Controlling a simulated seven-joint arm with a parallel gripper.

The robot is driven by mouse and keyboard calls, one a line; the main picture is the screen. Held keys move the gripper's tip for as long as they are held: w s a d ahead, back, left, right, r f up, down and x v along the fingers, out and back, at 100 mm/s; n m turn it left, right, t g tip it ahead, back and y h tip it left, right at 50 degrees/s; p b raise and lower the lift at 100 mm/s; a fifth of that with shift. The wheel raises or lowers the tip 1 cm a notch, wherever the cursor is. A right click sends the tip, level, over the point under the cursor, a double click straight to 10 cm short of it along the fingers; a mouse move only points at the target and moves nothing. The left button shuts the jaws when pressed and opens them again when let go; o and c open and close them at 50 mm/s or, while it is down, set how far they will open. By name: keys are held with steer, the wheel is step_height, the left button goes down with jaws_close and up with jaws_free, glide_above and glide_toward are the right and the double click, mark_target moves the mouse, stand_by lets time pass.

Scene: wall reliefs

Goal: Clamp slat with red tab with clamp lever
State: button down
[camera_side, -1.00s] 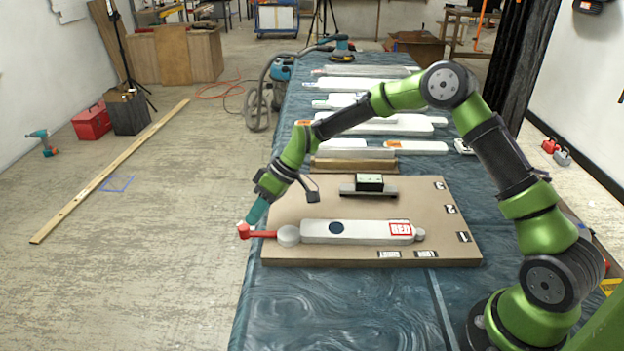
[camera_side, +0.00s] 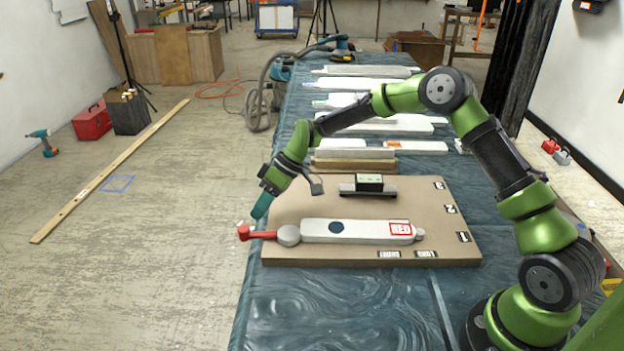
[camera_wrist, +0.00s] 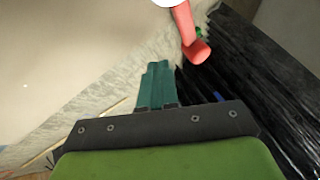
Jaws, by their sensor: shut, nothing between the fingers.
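The white slat with the red tab (camera_side: 400,229), marked RED, lies flat along the front of the brown board (camera_side: 290,254). At its left end is a round grey hub (camera_side: 288,236). The red clamp lever (camera_side: 258,234) runs from this hub out past the board's left edge. My gripper (camera_side: 261,212) is shut and empty, tilted down just above and behind the lever's outer end. In the wrist view my teal fingers (camera_wrist: 157,85) are together, and the red lever (camera_wrist: 190,38) is ahead and to the right, apart from them.
Several white slats (camera_side: 385,123) lie farther back on the blue-draped table. The table front (camera_side: 330,310) is clear.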

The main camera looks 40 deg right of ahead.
steer(key=v, duration=1)
steer(key=shift+w+d, duration=0.2)
steer(key=shift+d, duration=0.15)
steer(key=s+r+m+t+h, duration=0.2)
steer(key=s+r+m, duration=0.3)
steer(key=s, duration=1)
steer(key=s+d+r+m+t+h, duration=0.1)
steer(key=s+r+m+t+h, duration=0.2)
steer(key=s, duration=1.2)
step_height(320, 180, up, 4)
steer(key=shift+d+r+m, duration=0.15)
steer(key=shift+d+m, duration=0.15)
steer(key=shift+m, duration=0.7)
